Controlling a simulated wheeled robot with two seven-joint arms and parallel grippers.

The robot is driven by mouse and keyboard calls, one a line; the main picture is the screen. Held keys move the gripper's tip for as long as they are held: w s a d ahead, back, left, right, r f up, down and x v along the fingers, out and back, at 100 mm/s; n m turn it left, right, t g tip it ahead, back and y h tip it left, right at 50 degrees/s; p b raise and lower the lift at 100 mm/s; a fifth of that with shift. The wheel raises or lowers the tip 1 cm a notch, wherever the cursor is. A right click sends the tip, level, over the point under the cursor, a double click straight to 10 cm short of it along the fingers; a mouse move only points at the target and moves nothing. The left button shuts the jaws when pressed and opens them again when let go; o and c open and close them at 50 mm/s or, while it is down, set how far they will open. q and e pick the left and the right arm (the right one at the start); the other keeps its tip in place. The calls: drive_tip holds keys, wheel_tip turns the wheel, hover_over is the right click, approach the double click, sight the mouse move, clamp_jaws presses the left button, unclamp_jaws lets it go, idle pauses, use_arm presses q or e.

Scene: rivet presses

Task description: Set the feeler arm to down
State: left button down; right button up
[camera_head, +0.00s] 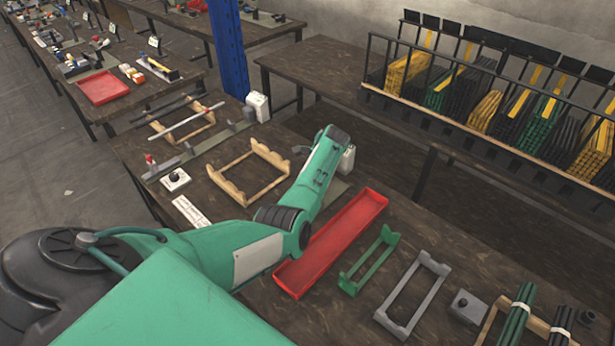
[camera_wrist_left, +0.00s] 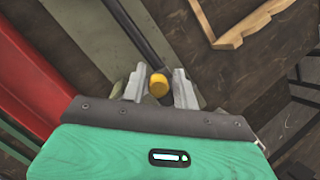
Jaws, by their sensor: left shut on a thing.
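My left arm reaches over the brown workbench in the head view, and its gripper is hidden behind my own wrist there. In the left wrist view my left gripper (camera_wrist_left: 157,88) is shut on a round yellow knob (camera_wrist_left: 158,84), which sits between the two metal fingertips. A dark rod (camera_wrist_left: 150,40), apparently the feeler arm, runs from the top edge of this view down toward the knob. It lies above a grey-green strip (camera_wrist_left: 108,30). Whether the arm stands up or down I cannot tell. My right gripper is not in view.
A long red tray (camera_head: 335,240) lies beside my arm, with a green rack (camera_head: 368,262) and a grey rack (camera_head: 412,295) to its right. A wooden frame (camera_head: 228,186) lies left of my wrist.

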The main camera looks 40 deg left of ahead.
use_arm(q)
drive_tip(key=shift+s+a+f+h, duration=0.15)
drive_tip(key=shift+s+f+h, duration=0.05)
drive_tip(key=shift+f+h, duration=0.8)
drive_tip(key=shift+h, duration=0.4)
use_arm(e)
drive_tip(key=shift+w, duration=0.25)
use_arm(q)
drive_tip(key=shift+f+g, duration=0.1)
drive_tip(key=shift+g, duration=0.2)
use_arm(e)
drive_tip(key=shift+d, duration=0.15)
use_arm(q)
drive_tip(key=c, duration=1.3)
unclamp_jaws()
drive_tip(key=shift+w, duration=0.1)
drive_tip(key=shift+r, duration=0.25)
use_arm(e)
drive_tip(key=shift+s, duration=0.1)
use_arm(q)
drive_tip(key=shift+w+r, duration=0.15)
drive_tip(key=shift+r, duration=0.2)
drive_tip(key=b+v, duration=0.1)
drive_tip(key=v, duration=1.2)
drive_tip(key=shift+b, duration=0.35)
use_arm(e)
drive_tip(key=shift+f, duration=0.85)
